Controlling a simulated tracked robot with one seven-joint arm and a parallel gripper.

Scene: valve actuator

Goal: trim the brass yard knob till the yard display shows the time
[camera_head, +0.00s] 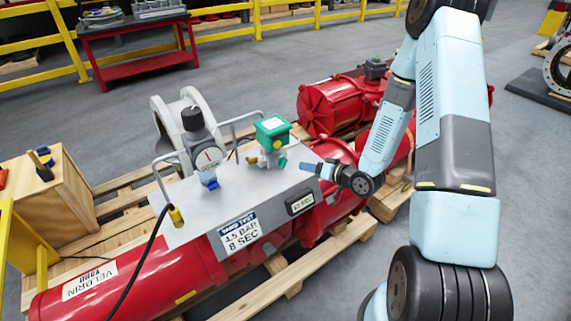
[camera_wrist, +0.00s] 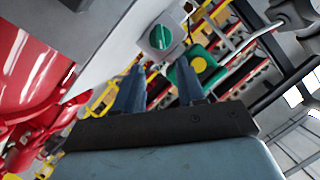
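The panel on the red actuator carries a green-topped unit (camera_head: 272,130) with brass-coloured parts (camera_head: 262,160) below it. Which of these is the yard knob I cannot tell for sure. The yard display (camera_head: 300,203) is a small dark-framed window on the panel's front; its figures are too small to read surely. A placard (camera_head: 240,233) beside it reads 3.5 BAR, 8 SEC. My gripper (camera_head: 312,168) is just right of the green unit, apart from it. In the wrist view my gripper (camera_wrist: 160,92) is open and empty; a yellow disc (camera_wrist: 200,64) on a green body shows just beyond the fingers.
A regulator with a round gauge (camera_head: 208,158) and a bent handle stand left of the green unit. A black cable with a yellow end (camera_head: 176,215) hangs at the panel's left. A wooden crate (camera_head: 50,195) is at far left. Another red actuator (camera_head: 330,105) lies behind.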

